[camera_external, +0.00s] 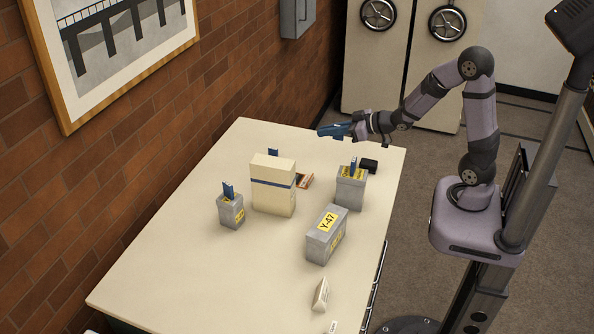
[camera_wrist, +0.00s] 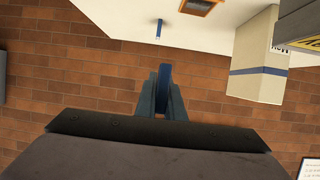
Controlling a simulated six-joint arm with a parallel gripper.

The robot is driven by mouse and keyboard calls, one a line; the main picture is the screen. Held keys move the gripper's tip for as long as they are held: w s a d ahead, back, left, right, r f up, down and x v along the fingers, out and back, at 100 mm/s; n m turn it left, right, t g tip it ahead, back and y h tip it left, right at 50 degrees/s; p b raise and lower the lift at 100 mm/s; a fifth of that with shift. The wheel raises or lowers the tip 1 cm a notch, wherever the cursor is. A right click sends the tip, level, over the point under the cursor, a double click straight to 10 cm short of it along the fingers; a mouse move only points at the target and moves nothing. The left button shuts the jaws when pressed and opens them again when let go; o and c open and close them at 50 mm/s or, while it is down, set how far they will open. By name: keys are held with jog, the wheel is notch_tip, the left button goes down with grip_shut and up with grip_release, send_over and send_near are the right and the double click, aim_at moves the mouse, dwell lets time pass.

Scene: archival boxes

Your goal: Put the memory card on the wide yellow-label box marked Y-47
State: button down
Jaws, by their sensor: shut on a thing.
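My gripper (camera_external: 350,129) is above the far end of the table, well away from that box. It is shut on a blue card (camera_external: 331,130), taken as the memory card, which sticks out to the left. In the wrist view the blue card (camera_wrist: 162,88) shows edge-on between the fingers of my gripper (camera_wrist: 163,100). Its face and any writing are hidden there.
A grey yellow-label box (camera_external: 350,194) and a small grey box (camera_external: 231,214) each have a blue card upright on top. A tall cream box (camera_external: 273,195) stands between them, with another blue piece (camera_external: 273,152) behind. A white wedge (camera_external: 320,295) lies in front. The left table is clear.

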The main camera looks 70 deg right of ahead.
notch_tip(320, 180, up, 10)
jog(key=n+g+y+p, duration=0.5)
jog(key=n+g+y, duration=0.4)
jog(key=n+y, duration=0.45)
send_over(316, 237)
jog(key=shift+h, duration=0.25)
jog(key=shift+d+f, duration=0.1)
jog(key=shift+f, duration=5.3)
jog(key=shift+f, duration=0.1)
jog(key=shift+f+t, duration=0.3)
jog(key=shift+f, duration=1.65)
jog(key=shift+f, duration=0.15)
